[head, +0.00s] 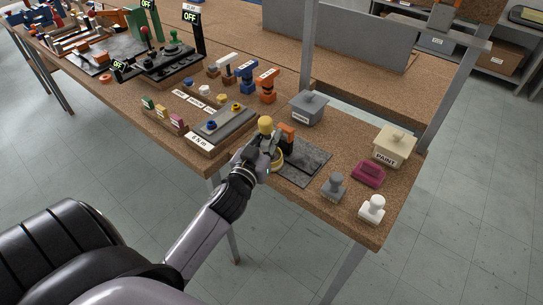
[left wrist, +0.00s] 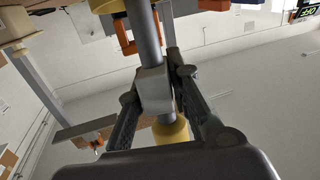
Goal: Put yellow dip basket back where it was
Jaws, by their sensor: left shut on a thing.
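The yellow dip basket has a yellow knob (head: 265,122) on top, a grey rod and a yellow lower part (head: 277,160). In the left wrist view, the fingers (left wrist: 160,85) close on a grey block on the rod (left wrist: 148,38), with yellow at both ends. The lower part is at the left edge of a dark mat (head: 310,160); I cannot tell if it touches. My right gripper is not in view.
An orange item (head: 287,133) stands close behind the gripper. A grey lidded box (head: 309,108), a cream PAINT box (head: 394,146), a maroon block (head: 368,174), a grey stamp (head: 334,187) and a white stamp (head: 372,209) surround the mat. A grey tray (head: 225,124) is left. The mat's right part is bare.

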